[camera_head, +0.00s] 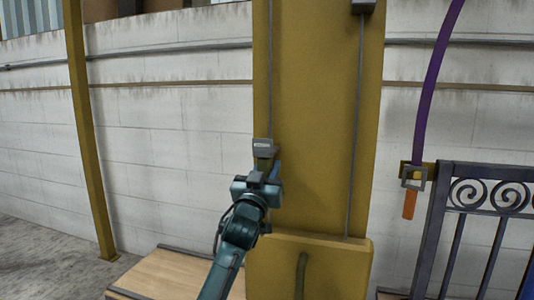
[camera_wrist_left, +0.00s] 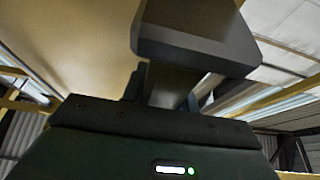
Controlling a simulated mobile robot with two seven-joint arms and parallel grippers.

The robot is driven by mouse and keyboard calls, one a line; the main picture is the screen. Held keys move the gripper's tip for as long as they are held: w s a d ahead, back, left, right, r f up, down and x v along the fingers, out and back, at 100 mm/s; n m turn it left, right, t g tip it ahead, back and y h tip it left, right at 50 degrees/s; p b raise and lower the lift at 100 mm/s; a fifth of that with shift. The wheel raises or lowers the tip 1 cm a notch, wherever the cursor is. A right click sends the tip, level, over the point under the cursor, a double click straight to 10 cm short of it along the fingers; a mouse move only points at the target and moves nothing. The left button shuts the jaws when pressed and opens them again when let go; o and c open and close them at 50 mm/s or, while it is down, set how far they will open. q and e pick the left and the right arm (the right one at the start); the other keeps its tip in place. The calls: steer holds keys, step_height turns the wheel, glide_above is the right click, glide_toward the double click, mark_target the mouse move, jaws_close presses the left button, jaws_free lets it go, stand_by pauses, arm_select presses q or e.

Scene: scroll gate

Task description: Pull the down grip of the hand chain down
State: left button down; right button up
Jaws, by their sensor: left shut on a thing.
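A yellow post carries two grey strands of the hand chain. A dark grey grip with a small pale label (camera_head: 263,146) hangs on the left strand at mid-height. The label is too small to read, so I cannot tell for sure that it is the down grip. My left gripper (camera_head: 264,166) is shut on this grip from below, its fingers partly hidden. In the left wrist view the grip's dark block (camera_wrist_left: 195,35) fills the top middle, just beyond the gripper. A second dark grip (camera_head: 363,6) sits high on the right strand, cut by the frame edge. My right gripper is out of view.
The yellow post (camera_head: 316,120) stands right behind my left gripper, with a box-like yellow part (camera_head: 335,265) at its foot. A wooden platform (camera_head: 165,275) lies low in front. A dark metal gate (camera_head: 480,200) and a purple strap with an orange end (camera_head: 409,205) are at right.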

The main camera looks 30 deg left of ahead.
arm_select(q)
step_height(320, 180, down, 5)
steer(key=shift+r+b, duration=0.1)
steer(key=shift+b, duration=0.6)
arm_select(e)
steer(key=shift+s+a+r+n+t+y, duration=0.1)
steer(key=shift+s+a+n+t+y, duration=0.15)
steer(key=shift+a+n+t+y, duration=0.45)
arm_select(q)
steer(key=shift+d, duration=0.1)
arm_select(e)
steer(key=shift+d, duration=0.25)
arm_select(q)
steer(key=c, duration=1.4)
jaws_free()
steer(key=shift+c, duration=0.2)
steer(key=o, duration=0.4)
steer(key=shift+c, duration=0.2)
steer(key=shift+r, duration=0.1)
steer(key=p+v, duration=0.1)
steer(key=v, duration=1.2)
steer(key=shift+p, duration=0.4)
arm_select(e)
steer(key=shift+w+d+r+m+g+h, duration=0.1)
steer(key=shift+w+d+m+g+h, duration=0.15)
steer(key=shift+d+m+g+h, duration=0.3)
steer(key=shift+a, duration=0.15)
